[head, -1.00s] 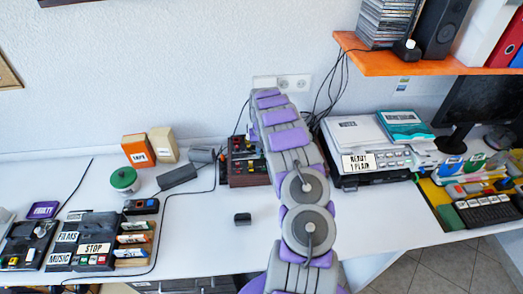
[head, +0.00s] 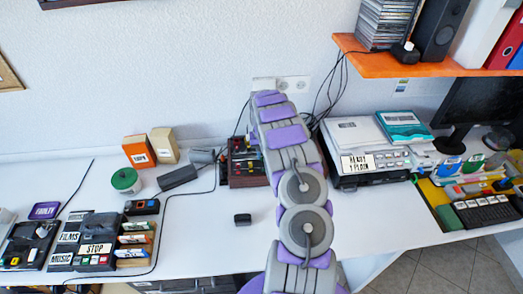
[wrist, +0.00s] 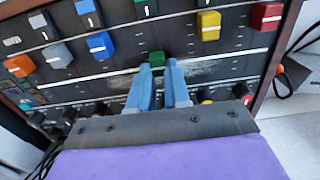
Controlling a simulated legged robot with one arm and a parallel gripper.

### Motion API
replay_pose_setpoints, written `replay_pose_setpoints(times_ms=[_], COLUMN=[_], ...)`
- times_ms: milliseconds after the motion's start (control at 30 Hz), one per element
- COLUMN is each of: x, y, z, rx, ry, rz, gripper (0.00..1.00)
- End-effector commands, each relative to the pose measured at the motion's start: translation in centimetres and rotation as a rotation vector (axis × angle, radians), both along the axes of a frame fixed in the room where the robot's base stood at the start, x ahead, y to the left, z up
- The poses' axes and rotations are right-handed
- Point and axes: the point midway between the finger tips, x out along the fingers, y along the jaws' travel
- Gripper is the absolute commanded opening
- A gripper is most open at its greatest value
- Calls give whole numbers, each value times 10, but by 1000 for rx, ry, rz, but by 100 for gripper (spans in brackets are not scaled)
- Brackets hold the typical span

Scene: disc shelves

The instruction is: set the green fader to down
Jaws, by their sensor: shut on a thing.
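A green fader cap (wrist: 157,59) shows in the wrist view between the tips of my gripper (wrist: 159,68). The two blue fingers are shut on it. A second green cap (wrist: 146,8) with a white line shows higher up, at the top edge of the picture. The dark fader panel (wrist: 225,62) fills most of the wrist view. In the head view the fader box (head: 242,165) stands at the back of the desk, partly hidden by my arm; the gripper is hidden there.
On the panel, blue caps (wrist: 101,45) lie to the left, yellow (wrist: 208,25) and red (wrist: 266,16) to the right. Knobs, one yellow (wrist: 205,101), line the lower panel. The desk's front middle is mostly clear.

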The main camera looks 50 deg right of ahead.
Motion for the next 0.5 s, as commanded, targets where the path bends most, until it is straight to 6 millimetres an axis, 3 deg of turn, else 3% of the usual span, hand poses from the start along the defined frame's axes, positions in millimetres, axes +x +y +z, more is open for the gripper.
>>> replay_pose_setpoints(times_ms=[300, 500], x=[-23, -24], y=[18, 20], z=[0, -1], rx=[6, 3], ry=[9, 4], rz=[0, -1], gripper=[0, 0])
